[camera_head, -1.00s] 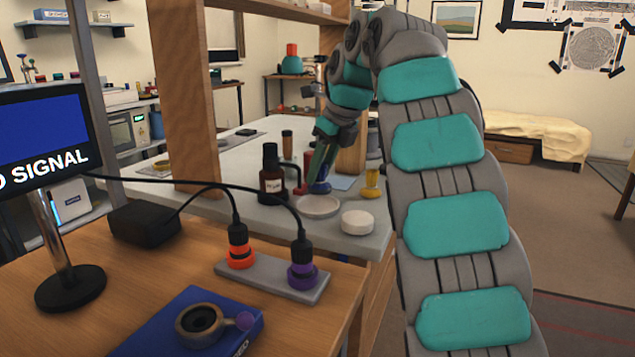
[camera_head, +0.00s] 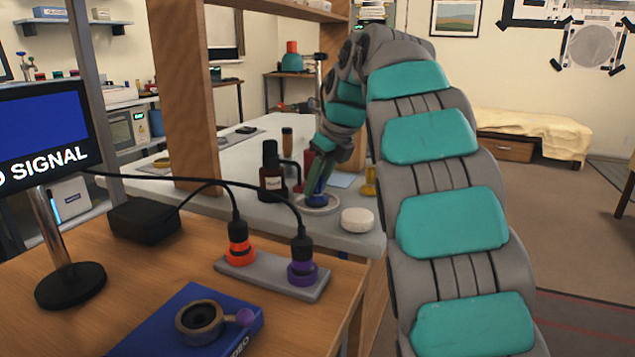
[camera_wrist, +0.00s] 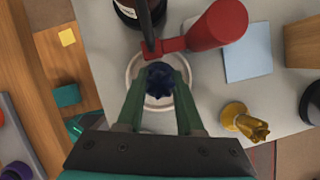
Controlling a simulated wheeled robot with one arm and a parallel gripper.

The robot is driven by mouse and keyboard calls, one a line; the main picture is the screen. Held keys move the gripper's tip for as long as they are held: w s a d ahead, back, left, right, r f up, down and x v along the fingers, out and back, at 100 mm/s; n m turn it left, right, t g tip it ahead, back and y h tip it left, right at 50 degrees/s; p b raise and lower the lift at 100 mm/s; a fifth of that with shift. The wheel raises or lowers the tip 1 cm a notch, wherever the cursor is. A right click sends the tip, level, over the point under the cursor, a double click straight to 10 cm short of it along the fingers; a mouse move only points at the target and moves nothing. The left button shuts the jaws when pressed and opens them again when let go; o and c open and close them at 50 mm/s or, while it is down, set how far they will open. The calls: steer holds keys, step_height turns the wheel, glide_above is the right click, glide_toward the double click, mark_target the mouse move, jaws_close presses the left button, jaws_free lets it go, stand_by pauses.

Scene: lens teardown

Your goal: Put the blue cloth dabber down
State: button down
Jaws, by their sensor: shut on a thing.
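The blue cloth dabber (camera_wrist: 160,78) is between the fingers of my gripper (camera_wrist: 158,92), which is shut on it. In the wrist view it is over the middle of a round pale dish (camera_wrist: 137,68). In the head view the dabber's blue end (camera_head: 319,199) is low at the dish (camera_head: 303,208); I cannot tell whether it touches the dish. My fingers (camera_head: 316,183) point down and hide part of the dabber.
A red-handled tool (camera_wrist: 218,25) lies close beside the dish. A dark bottle (camera_head: 271,172) stands left of it, and a white round puck (camera_head: 357,220) to the right.

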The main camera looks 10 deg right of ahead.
steer(key=c, duration=0.5)
jaws_free()
steer(key=shift+f, duration=0.1)
steer(key=shift+c, duration=0.2)
steer(key=shift+v, duration=0.85)
steer(key=p+v, duration=0.5)
steer(key=v, duration=0.5)
steer(key=shift+r, duration=0.3)
